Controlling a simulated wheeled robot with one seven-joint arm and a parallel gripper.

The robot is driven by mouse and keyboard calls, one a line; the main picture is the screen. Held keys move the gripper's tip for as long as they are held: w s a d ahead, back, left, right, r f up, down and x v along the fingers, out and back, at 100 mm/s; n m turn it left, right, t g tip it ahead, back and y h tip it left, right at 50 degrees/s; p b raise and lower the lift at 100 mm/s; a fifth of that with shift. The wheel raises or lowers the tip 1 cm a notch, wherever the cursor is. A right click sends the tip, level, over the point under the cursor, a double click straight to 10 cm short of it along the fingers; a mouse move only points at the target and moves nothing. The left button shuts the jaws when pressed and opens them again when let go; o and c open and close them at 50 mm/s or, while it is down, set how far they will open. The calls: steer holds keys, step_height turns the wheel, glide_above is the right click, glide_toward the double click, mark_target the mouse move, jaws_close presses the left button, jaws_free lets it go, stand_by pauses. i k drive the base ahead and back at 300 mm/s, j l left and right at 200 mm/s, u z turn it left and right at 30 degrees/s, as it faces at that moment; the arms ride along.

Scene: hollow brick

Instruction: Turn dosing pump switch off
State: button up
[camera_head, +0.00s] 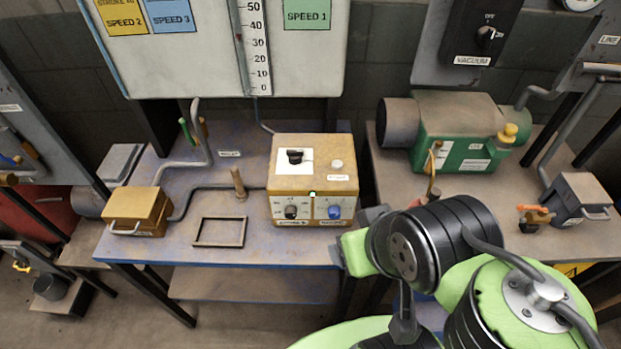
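A tan-orange control box (313,180) stands on the blue-edged table in the middle. On its top are a black switch (295,157) on a white plate and a pale round button (337,165). The small labels are too blurred to read, so I cannot tell which control is the dosing pump switch. My green and black arm reaches in from the lower right, its end just right of the box. My gripper's fingers cannot be made out, and no contact with the box shows.
A small orange box (137,210), an upright wooden peg (238,184) and a flat dark frame (219,232) are on the table (180,250) to the left. A green pump (455,135) stands on the right table. A vacuum switch panel (483,30) hangs above it.

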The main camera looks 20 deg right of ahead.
mark_target(294, 157)
steer(key=j+u, duration=0.2)
steer(key=u, duration=0.2)
steer(key=i+j+u, duration=0.15)
steer(key=u, duration=0.2)
steer(key=i+j+u, duration=0.1)
steer(key=u, duration=0.3)
steer(key=i+j+u, duration=0.1)
steer(key=u, duration=0.25)
